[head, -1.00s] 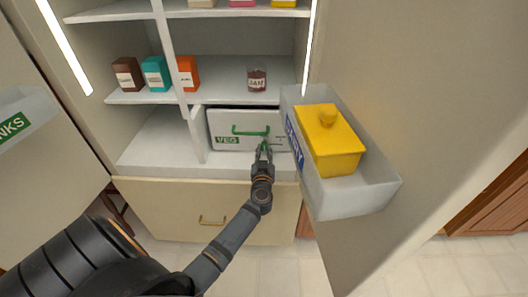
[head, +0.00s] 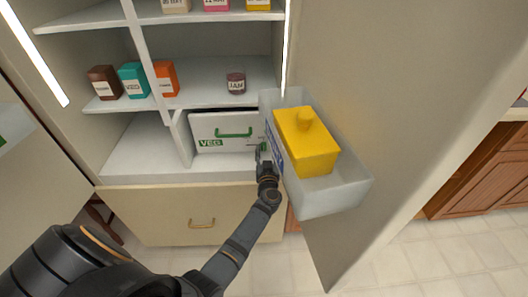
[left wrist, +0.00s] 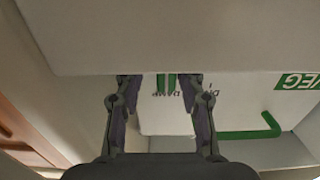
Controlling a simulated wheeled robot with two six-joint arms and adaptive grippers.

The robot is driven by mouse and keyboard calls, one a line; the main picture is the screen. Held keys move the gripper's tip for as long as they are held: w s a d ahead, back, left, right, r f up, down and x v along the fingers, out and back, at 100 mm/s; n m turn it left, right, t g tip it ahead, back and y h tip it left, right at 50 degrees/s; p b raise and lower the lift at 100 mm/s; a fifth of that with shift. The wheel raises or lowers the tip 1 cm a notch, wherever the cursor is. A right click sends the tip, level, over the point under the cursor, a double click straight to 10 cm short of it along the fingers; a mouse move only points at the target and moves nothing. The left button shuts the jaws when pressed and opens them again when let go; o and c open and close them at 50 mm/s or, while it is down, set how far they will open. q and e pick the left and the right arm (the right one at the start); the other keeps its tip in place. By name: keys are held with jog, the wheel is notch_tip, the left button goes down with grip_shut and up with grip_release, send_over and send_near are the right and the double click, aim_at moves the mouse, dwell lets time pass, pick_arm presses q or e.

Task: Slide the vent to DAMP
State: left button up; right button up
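The white drawer marked VEG (head: 225,146) sits shut in the bottom of the cabinet, with a green bar handle (head: 234,133). The vent's small green tab (left wrist: 166,83) shows upside down in the left wrist view, beside dark lettering that I cannot read. My left gripper (head: 262,150) is at the drawer's lower right, close to the door bin. In the left wrist view its two fingers (left wrist: 160,88) stand apart, one on each side of the tab, with gaps visible. Part of the tab is cut off by a pale surface. My right gripper is not in view.
A pale door bin (head: 335,195) holding a yellow lidded dish (head: 307,142) hangs just right of my left gripper. A jar (head: 236,83) and several boxes stand on the shelf above. A closed cream drawer (head: 165,215) lies below.

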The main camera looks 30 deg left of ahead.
pick_arm(q)
jog(key=shift+a, duration=0.1)
jog(key=shift+s, duration=0.3)
jog(key=v, duration=0.7)
jog(key=shift+d, duration=0.2)
